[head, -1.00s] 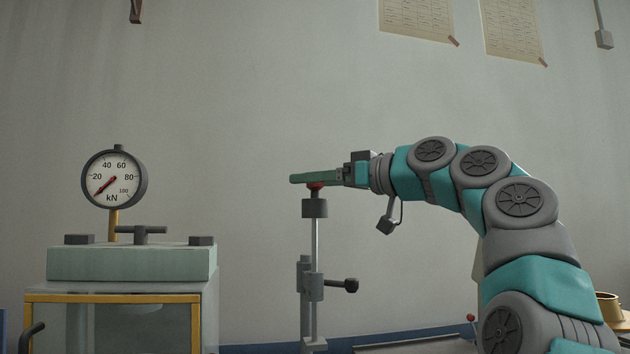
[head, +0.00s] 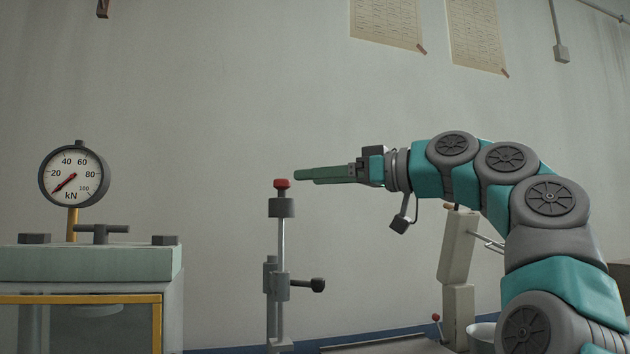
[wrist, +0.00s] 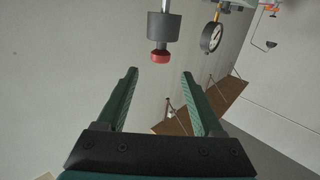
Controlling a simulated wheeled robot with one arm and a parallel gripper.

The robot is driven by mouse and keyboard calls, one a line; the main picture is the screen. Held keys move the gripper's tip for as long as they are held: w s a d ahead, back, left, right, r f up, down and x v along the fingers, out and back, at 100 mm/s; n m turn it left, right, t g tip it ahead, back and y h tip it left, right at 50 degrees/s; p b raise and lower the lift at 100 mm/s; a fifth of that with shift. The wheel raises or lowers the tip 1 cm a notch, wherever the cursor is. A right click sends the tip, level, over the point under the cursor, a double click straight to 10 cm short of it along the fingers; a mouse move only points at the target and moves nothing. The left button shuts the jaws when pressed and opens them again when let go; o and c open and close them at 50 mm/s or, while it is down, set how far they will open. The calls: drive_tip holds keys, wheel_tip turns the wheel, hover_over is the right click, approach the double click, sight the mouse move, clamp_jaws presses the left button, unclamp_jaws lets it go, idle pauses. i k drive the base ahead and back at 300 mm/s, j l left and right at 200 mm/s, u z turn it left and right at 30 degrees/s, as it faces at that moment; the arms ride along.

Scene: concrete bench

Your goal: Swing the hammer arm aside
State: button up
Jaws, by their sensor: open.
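A slim upright stand (head: 271,300) carries a vertical steel rod with a dark grey cylinder (head: 282,208) and a red knob (head: 282,184) on top. It looks like the hammer, with a dark side handle (head: 318,285) lower down. No part is clearly marked as the hammer arm. My gripper (head: 299,173) is open, level, and just right of the red knob in the head view, with a small gap showing. In the wrist view, upside down, the red knob (wrist: 161,56) lies just beyond the tips of my open, empty gripper (wrist: 159,73), between their lines.
A press with a round kN gauge (head: 73,174) stands at the left. A flat tray (head: 385,346) lies low between. The wall space above the stand is clear.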

sight(276, 284)
drive_tip(key=k, duration=1)
